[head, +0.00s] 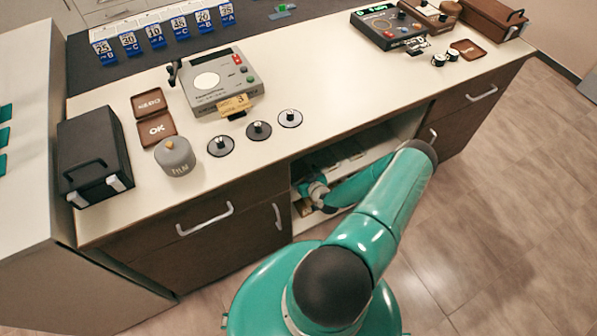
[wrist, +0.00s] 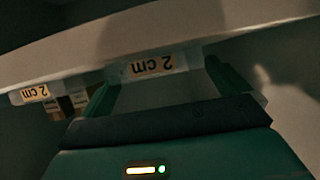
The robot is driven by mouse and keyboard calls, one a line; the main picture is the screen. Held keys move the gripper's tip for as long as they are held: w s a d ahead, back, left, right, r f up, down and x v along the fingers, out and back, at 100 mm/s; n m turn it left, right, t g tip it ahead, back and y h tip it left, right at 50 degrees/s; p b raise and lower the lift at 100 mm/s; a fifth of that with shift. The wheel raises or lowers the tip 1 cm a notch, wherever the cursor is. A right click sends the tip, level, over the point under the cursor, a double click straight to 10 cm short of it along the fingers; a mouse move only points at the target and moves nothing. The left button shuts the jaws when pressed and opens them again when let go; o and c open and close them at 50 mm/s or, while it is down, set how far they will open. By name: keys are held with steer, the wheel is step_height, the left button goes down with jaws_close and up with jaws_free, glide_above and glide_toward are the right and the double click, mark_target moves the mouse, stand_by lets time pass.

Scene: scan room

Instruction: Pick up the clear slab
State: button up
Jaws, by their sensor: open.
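A clear slab (wrist: 150,80) with an upside-down "2 cm" label is in the wrist view, against a pale shelf board (wrist: 190,35). My gripper (wrist: 160,76) is open, with its two green fingers on either side of this slab. I cannot tell whether either finger touches it. A second clear slab (wrist: 29,96), also labelled "2 cm", is to the left, outside the fingers. In the head view my gripper (head: 318,194) reaches into the open shelf under the counter, and the slabs there are too small and dark to tell apart.
Brown labelled blocks (wrist: 70,104) stand just left of my left finger in the wrist view. The shelf opening lies between closed drawers and doors (head: 205,250). The counter (head: 310,110) above holds a control box (head: 215,85), a grey film pot (head: 175,156) and several black-knobbed discs.

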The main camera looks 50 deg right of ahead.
mark_target(299, 171)
steer(key=shift+x, duration=1.15)
steer(key=shift+c, duration=0.2)
steer(key=c, duration=1.1)
steer(key=shift+r, duration=0.1)
